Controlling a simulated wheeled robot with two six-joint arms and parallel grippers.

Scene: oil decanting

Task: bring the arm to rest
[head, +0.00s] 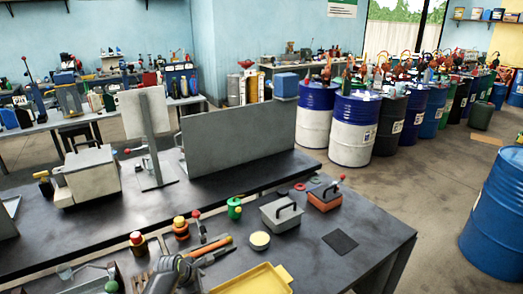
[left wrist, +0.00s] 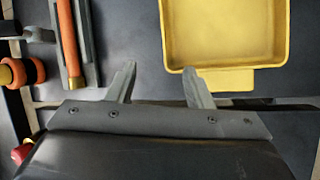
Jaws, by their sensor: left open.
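My left gripper (head: 204,264) is at the bottom of the head view, low over the front of the dark workbench (head: 330,210). In the left wrist view its two fingers (left wrist: 160,84) stand apart with nothing between them. An orange-handled tool (head: 209,246) lies beside it. That tool also shows in the left wrist view (left wrist: 68,40), left of the fingers. A yellow tray (head: 284,272) is to the right of the gripper, and its near edge also shows in the left wrist view (left wrist: 228,69). My right gripper is not in view.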

